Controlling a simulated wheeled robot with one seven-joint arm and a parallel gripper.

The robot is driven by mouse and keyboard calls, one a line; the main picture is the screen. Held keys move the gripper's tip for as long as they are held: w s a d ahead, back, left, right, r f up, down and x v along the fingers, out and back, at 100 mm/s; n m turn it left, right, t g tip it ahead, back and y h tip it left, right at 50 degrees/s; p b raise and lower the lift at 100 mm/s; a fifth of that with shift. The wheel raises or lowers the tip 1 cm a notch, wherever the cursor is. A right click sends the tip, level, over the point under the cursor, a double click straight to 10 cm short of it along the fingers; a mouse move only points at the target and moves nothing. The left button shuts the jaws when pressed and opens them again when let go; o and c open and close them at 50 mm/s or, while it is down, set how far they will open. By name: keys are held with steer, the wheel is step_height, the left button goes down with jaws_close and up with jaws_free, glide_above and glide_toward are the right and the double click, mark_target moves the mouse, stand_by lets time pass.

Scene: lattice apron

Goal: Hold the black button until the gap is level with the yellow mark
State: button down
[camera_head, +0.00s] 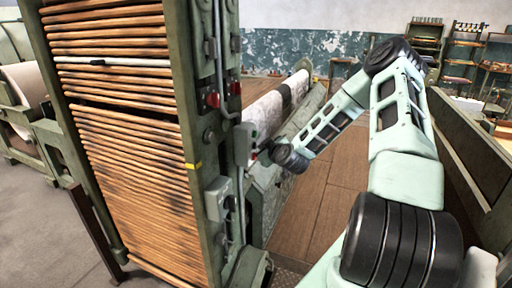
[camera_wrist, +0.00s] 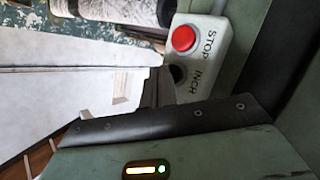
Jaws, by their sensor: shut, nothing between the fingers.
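The black button (camera_wrist: 177,74) sits beside the word INCH on a pale control box (camera_wrist: 205,45), below the red STOP button (camera_wrist: 183,38). My gripper (camera_wrist: 163,80) is shut and empty, its tip right at the black button and partly covering it; I cannot tell if it presses. In the head view the box (camera_head: 242,143) is on the machine's right post, with my wrist just right of it. The lattice of wooden slats (camera_head: 140,190) has a dark gap (camera_head: 120,106) across its upper part. The yellow mark (camera_head: 193,165) is on the post, clearly lower than the gap.
A pale slat (camera_head: 95,62) lies above the gap. Red knobs (camera_head: 212,99) and grey conduit boxes (camera_head: 217,198) stick out from the post. A roller with pale material (camera_head: 280,105) stands behind. Brown floor boards (camera_head: 315,200) lie below my arm, and a green side wall (camera_head: 465,150) runs along the right.

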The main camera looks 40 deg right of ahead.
steer(key=shift+w+a, duration=0.2)
steer(key=shift+w, duration=0.3)
stand_by(1.8)
steer(key=shift+s, duration=0.1)
stand_by(3.5)
steer(key=shift+s+d, duration=0.35)
steer(key=shift+s, duration=0.45)
steer(key=shift+s+d+b, duration=0.1)
steer(key=shift+s+d, duration=0.2)
steer(key=shift+s, duration=0.45)
steer(key=shift+s+d+b, duration=0.1)
steer(key=shift+s+d, duration=0.25)
steer(key=shift+s, duration=0.45)
steer(key=shift+s+d+b, duration=0.1)
steer(key=shift+s+d, duration=0.2)
steer(key=shift+s, duration=0.45)
